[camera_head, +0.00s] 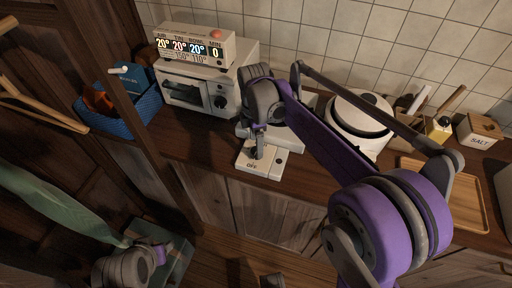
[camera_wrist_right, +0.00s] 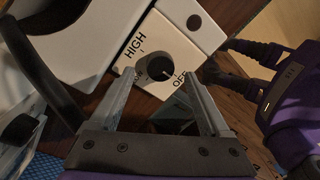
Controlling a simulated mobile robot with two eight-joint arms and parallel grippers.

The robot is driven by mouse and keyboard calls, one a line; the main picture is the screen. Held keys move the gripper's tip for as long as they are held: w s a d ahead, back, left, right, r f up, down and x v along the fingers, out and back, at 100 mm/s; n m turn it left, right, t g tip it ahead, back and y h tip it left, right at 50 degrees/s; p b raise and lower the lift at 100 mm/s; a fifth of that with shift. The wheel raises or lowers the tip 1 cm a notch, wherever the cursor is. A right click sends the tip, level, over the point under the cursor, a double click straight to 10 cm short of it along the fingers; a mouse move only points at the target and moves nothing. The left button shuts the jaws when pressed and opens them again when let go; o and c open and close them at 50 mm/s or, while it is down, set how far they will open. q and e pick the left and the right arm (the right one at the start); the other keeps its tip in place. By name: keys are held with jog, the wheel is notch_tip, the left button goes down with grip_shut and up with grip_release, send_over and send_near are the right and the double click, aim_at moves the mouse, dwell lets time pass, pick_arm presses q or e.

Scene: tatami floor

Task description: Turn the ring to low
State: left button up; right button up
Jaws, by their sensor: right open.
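The ring's control is a dark round knob (camera_wrist_right: 160,65) on a white panel (camera_wrist_right: 150,40) marked HIGH and OFF. In the head view the panel (camera_head: 270,168) sits at the counter's front edge, with OFF facing me. My right gripper (camera_head: 258,145) is over the panel, pointing down. In the right wrist view its fingers (camera_wrist_right: 159,75) are open, one on each side of the knob; I cannot tell whether they touch it. My left arm is low at the left; its jaws are unclear.
A small white oven (camera_head: 200,92) with a display box (camera_head: 195,44) stands left of the panel. A blue basket (camera_head: 140,118) is further left. A white pot (camera_head: 360,128), a wooden tray (camera_head: 470,195) and a salt box (camera_head: 478,130) are to the right.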

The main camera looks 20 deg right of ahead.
jog(key=shift+s+f, duration=0.1)
jog(key=shift+f, duration=1.25)
grip_shut()
